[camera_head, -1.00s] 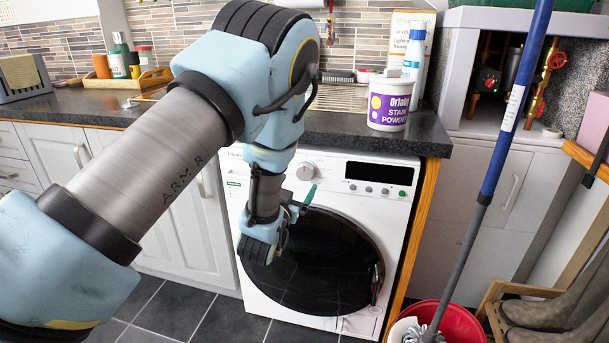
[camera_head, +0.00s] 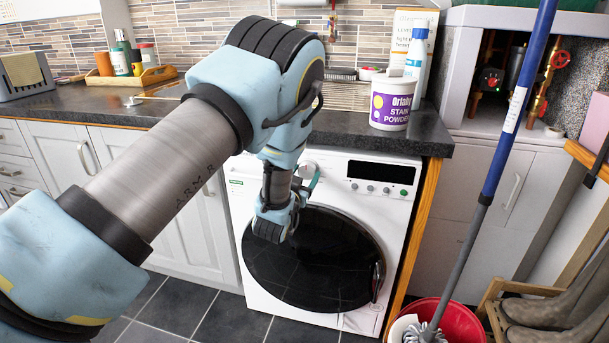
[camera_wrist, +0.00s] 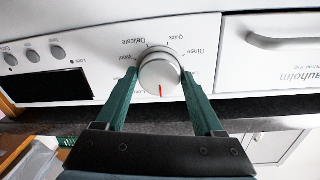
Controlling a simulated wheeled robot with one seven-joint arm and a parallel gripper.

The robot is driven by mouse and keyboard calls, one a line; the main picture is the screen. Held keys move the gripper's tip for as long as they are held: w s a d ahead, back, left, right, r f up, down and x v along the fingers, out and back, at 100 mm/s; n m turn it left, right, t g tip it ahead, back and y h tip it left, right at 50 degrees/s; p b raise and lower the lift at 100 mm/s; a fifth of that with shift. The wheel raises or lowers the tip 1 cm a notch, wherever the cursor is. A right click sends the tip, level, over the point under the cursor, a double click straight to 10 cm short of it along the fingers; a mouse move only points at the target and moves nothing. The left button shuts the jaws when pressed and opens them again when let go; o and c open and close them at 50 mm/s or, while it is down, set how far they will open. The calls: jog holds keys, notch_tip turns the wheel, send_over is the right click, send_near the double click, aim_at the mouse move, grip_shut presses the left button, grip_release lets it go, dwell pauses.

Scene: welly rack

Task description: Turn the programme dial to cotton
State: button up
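The programme dial (camera_head: 306,167) is a round silver knob on the washing machine's white front panel. In the wrist view the dial (camera_wrist: 160,73) appears upside down, with its red mark pointing to the bottom of the picture. Labels reading Wool, Delicate, Quick and Rinse show around it; I cannot see a cotton label, and the part below the dial is hard to read. My gripper (camera_wrist: 161,82) has its two green fingers apart, one on each side of the dial. A narrow gap seems to show beside it. In the head view my gripper (camera_head: 313,181) partly covers the dial.
The washing machine (camera_head: 395,225) has a dark display (camera_wrist: 48,87) and several small buttons beside the dial. The drawer handle (camera_wrist: 285,38) is on the dial's other side. The worktop (camera_head: 345,130) overhangs above, with a stain powder tub (camera_head: 392,103). A mop (camera_head: 487,190) stands in a red bucket (camera_head: 465,325).

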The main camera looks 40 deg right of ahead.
jog(key=c, duration=0.9)
jog(key=shift+f+m, duration=0.1)
jog(key=shift+m, duration=0.2)
jog(key=m+b, duration=0.2)
jog(key=shift+m, duration=0.3)
jog(key=shift+s+m+b, duration=0.1)
jog(key=shift+m+b, duration=0.9)
jog(key=shift+m, duration=1.2)
jog(key=o, duration=1.4)
jog(key=shift+c, duration=0.2)
